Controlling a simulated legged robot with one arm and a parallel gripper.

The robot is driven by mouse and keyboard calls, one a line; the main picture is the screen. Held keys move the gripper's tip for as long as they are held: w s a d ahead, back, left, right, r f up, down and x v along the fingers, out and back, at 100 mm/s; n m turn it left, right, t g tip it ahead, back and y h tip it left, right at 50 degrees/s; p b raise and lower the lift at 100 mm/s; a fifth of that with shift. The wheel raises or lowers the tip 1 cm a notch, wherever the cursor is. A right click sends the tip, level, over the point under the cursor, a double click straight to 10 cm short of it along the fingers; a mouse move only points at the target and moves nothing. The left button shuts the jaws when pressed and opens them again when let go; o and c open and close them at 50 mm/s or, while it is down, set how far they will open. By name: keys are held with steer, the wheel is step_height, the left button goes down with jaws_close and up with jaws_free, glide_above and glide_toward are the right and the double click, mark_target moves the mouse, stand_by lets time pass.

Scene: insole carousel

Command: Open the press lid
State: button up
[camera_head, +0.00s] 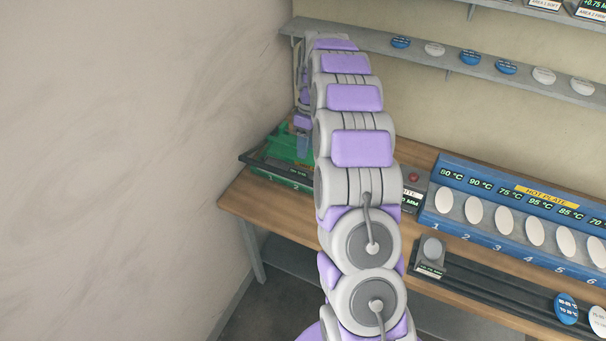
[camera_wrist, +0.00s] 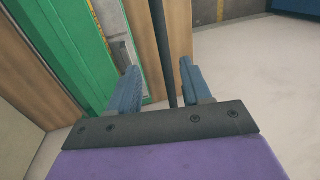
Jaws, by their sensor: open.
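The press (camera_head: 277,153) is a green unit at the left end of the wooden bench, partly hidden behind my arm. A dark bar (camera_head: 262,168) runs along its front edge. In the wrist view the green body (camera_wrist: 62,45) fills the upper left, and the dark bar (camera_wrist: 160,30) runs down between my fingers. My gripper (camera_wrist: 158,67) is open, with one blue-grey finger on each side of the bar. I cannot tell whether either finger touches it. In the head view my gripper (camera_head: 303,141) is small and partly hidden at the press.
A blue hot plate rack (camera_head: 447,215) with white ovals stands right of my arm on the bench (camera_head: 275,208). A small box with a red button (camera_head: 413,178) sits between. A shelf (camera_head: 470,68) with discs runs above. A bare wall (camera_head: 130,150) closes the left side.

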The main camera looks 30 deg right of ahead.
mark_target(301, 177)
steer(key=f, duration=0.3)
steer(key=a+f, duration=0.1)
steer(key=f, duration=0.2)
steer(key=s+a+f+b, duration=0.1)
steer(key=f, duration=0.2)
steer(key=shift+s+a, duration=0.1)
steer(key=shift+f, duration=0.6)
steer(key=shift+d+f, duration=0.2)
steer(key=shift+a, duration=0.15)
jaws_close()
